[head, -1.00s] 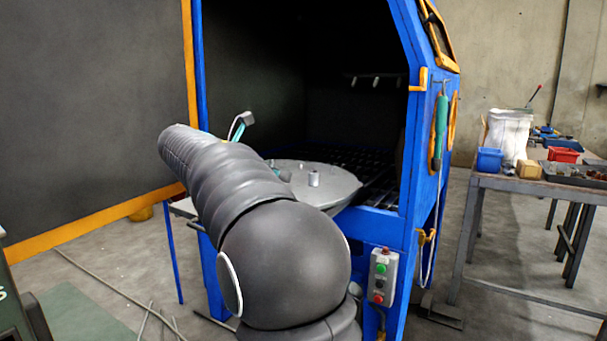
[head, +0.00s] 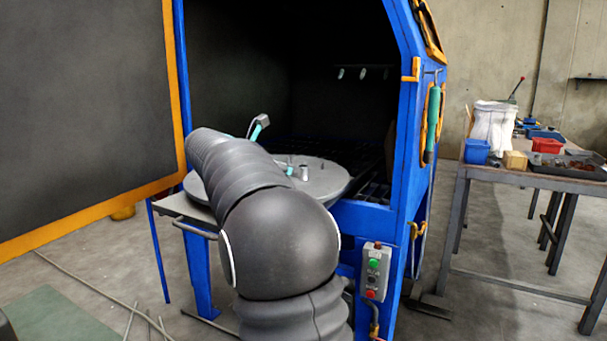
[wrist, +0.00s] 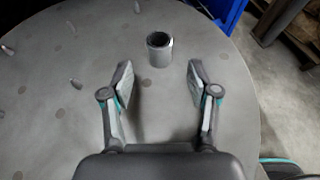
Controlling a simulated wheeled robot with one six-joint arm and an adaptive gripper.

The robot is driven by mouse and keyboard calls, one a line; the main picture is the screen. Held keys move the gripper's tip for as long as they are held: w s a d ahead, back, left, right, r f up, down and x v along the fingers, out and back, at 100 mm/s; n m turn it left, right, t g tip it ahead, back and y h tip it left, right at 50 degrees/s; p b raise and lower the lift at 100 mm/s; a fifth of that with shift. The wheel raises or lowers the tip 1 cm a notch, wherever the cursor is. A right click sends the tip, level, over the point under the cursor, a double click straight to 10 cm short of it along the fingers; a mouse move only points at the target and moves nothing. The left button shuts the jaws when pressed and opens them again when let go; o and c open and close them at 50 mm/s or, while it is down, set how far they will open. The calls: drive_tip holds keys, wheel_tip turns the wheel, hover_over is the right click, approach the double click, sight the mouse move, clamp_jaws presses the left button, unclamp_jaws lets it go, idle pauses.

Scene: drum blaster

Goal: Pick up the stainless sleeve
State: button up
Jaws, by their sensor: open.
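The stainless sleeve (wrist: 159,50) is a short shiny hollow cylinder standing upright on a round grey turntable (wrist: 70,120) in the wrist view. My open gripper (wrist: 159,75) has its two fingers spread wide, and the sleeve is just ahead of them, slightly left of the right finger. Nothing is between the fingers. In the head view the sleeve (head: 304,173) stands on the turntable (head: 325,190), and my arm hides much of the turntable and most of the gripper (head: 270,150).
A control box (head: 376,272) is at the front right. A workbench (head: 530,180) with bins stands farther right.

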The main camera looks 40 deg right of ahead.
drive_tip(key=x, duration=0.2)
drive_tip(key=r+x, duration=0.1)
drive_tip(key=x, duration=0.1)
drive_tip(key=shift+d+f, duration=0.2)
drive_tip(key=shift+d, duration=0.35)
clamp_jaws()
